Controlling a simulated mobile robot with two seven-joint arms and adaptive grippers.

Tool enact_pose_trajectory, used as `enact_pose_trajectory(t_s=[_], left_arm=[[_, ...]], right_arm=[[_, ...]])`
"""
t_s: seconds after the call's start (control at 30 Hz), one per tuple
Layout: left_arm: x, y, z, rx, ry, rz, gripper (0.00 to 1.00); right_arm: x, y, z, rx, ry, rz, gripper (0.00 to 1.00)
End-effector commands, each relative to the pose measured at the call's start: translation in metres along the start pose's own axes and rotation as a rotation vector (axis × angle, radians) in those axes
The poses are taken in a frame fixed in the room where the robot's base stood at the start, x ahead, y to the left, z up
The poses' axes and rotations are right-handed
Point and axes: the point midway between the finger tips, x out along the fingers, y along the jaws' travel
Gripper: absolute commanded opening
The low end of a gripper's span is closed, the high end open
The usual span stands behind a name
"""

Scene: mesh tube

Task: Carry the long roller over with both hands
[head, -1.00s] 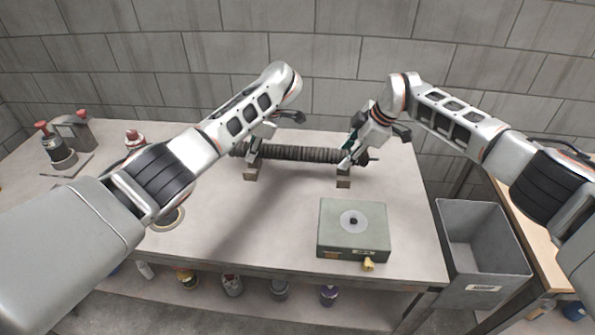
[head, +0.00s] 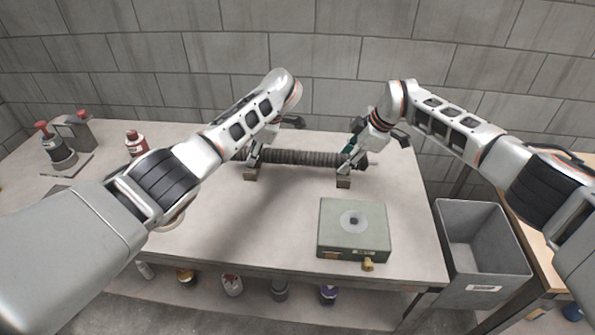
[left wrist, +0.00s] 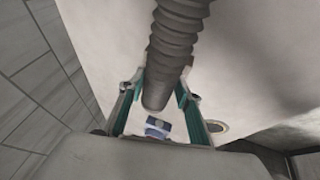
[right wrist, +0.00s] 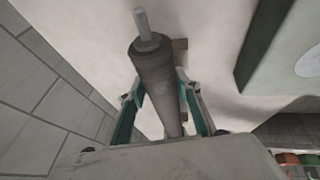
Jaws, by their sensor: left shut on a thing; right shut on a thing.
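The long roller (head: 300,157) is dark grey and ribbed, and lies level from left to right near the back of the table (head: 230,225). My left gripper (head: 256,154) is shut on its left end, and my right gripper (head: 350,158) is shut on its right end. In the left wrist view the roller (left wrist: 170,55) passes between the fingers of my left gripper (left wrist: 160,87). In the right wrist view a pin sticks out of the roller's end (right wrist: 155,65), held in my right gripper (right wrist: 160,87). I cannot tell whether the roller touches the two blocks below.
A left block (head: 251,174) and a right block (head: 343,182) stand under the roller. A grey-green box (head: 335,215) with a round disc sits at the front right. Bottles (head: 137,145) stand at the left. A grey bin (head: 480,255) is right of the table. The middle is clear.

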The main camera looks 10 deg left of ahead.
Motion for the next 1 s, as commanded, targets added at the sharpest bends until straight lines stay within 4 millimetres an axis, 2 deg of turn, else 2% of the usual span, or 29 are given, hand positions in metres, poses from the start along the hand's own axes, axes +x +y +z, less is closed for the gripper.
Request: enact_pose_trajectory(t_s=[0.57,0.6,0.63,0.67,1.0], left_arm=[[0.0064,-0.0006,0.0030,0.000,0.000,0.003,0.00],[0.0077,-0.0019,0.0033,0.000,0.000,0.000,0.39],[0.0077,-0.0018,0.0033,0.000,0.000,0.000,0.46],[0.0077,-0.0018,0.0033,0.000,0.000,0.000,0.50],[0.0078,-0.0017,0.0032,0.000,0.000,0.000,0.50]], right_arm=[[0.0066,-0.0005,0.0017,-0.001,0.003,0.003,0.00],[0.0077,-0.0015,0.0028,-0.001,0.001,0.001,0.38],[0.0077,-0.0015,0.0028,-0.001,0.001,0.001,0.46],[0.0077,-0.0015,0.0027,-0.001,0.001,0.001,0.50],[0.0079,-0.0016,0.0029,0.000,0.001,0.001,0.50]])
